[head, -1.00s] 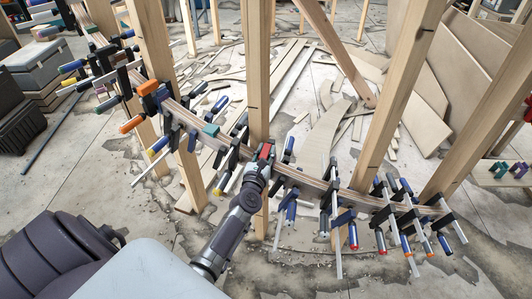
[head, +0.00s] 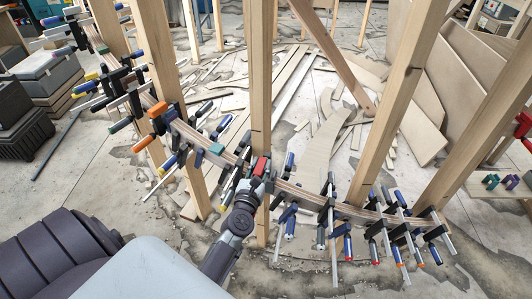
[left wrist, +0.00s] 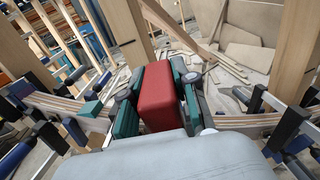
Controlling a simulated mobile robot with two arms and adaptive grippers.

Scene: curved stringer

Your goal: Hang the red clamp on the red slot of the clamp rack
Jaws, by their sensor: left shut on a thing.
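My left gripper (head: 252,180) is at the curved laminated stringer (head: 305,192), beside an upright wooden post. It is shut on a red block-like part, which I take to be the red clamp (head: 261,166). In the left wrist view the red part (left wrist: 157,97) sits between the two dark and teal fingers, just above the stringer's edge. The rest of this clamp is hidden by the gripper. The rack and its red slot cannot be made out for sure. My right gripper is not in view.
Several blue-, orange- and red-tipped clamps (head: 388,225) sit along the stringer on both sides. Wooden posts (head: 258,90) rise close by. At the right edge are a red object (head: 524,125) and a board with small purple and teal pieces (head: 490,181). Scrap wood litters the floor.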

